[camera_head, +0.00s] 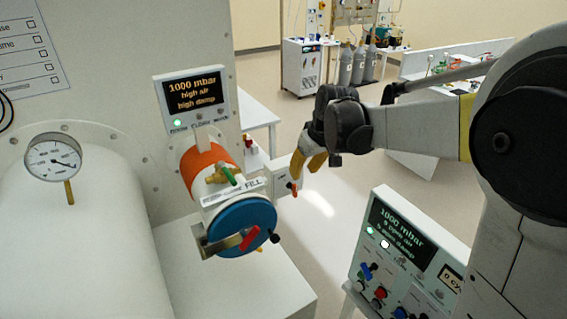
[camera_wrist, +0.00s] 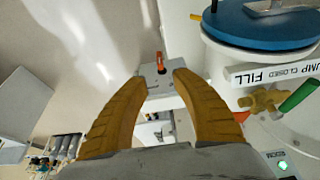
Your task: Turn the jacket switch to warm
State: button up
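A small pale switch box (camera_head: 284,178) with an orange lever (camera_head: 292,187) sits beside the small antechamber, which has an orange jacket band (camera_head: 203,160). I take it for the jacket switch; its label is too small to read. In the wrist view the box (camera_wrist: 152,76) and the orange lever (camera_wrist: 160,60) lie just beyond and between my fingertips. The lever points roughly toward the top of that view. My gripper (camera_head: 308,162) is open and empty, with yellow-brown fingers. In the wrist view my gripper (camera_wrist: 160,78) shows a clear gap, apart from the lever.
The antechamber's blue door (camera_head: 243,222) with a red handle (camera_head: 250,238) and a green-handled valve (camera_head: 228,175) stand close to the left. A control panel (camera_head: 400,240) with knobs stands at lower right. Gas cylinders (camera_head: 359,65) are far back. Open floor lies behind my gripper.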

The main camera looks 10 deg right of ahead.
aim_at(296, 186)
jog(key=b+x, duration=0.1)
jog(key=x, duration=0.9)
jog(key=shift+w+f, duration=0.2)
jog(key=shift+f, duration=0.15)
grip_shut()
